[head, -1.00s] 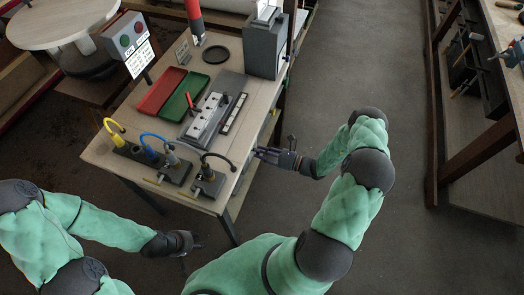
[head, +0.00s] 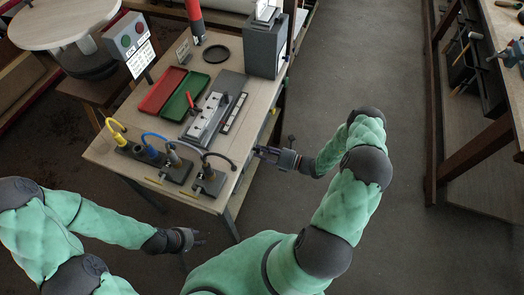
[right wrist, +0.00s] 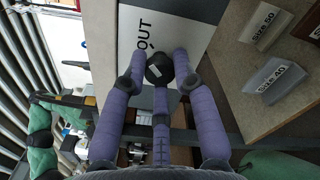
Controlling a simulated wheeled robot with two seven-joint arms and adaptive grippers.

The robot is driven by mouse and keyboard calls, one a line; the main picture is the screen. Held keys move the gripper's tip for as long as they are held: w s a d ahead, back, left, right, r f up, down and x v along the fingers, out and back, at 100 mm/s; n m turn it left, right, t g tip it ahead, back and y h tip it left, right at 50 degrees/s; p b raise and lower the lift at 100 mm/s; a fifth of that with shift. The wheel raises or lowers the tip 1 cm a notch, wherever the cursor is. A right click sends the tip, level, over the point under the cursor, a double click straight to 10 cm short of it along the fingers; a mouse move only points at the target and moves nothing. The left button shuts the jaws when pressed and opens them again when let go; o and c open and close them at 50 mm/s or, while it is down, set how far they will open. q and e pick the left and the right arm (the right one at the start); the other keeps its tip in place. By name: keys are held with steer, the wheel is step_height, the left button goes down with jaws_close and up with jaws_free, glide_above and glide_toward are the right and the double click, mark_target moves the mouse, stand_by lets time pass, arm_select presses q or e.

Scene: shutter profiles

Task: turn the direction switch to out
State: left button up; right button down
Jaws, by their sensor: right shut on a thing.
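In the right wrist view the direction switch shows as a round black knob (right wrist: 160,69) with a pale mark on its face. It sits on a white panel (right wrist: 190,24) beside the printed word OUT (right wrist: 145,33) and a short tick line. My right gripper (right wrist: 162,75) has its purple fingers around the knob, shut on it. In the head view my right gripper (head: 262,152) is at the right edge of the table; the knob is hidden there. My left gripper (head: 196,240) is empty, low in front of the table, its fingers apart.
The table (head: 232,75) holds a red tray (head: 162,91), a green tray (head: 185,97), a grey fixture (head: 205,117), connectors with yellow, blue and black hoses, and a grey box (head: 264,47). In the wrist view, Size 50 (right wrist: 265,25) and Size 40 (right wrist: 273,78) labels are right of the panel.

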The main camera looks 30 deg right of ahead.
stand_by(0.4)
steer(key=c, duration=1)
jaws_free()
steer(key=v, duration=1.2)
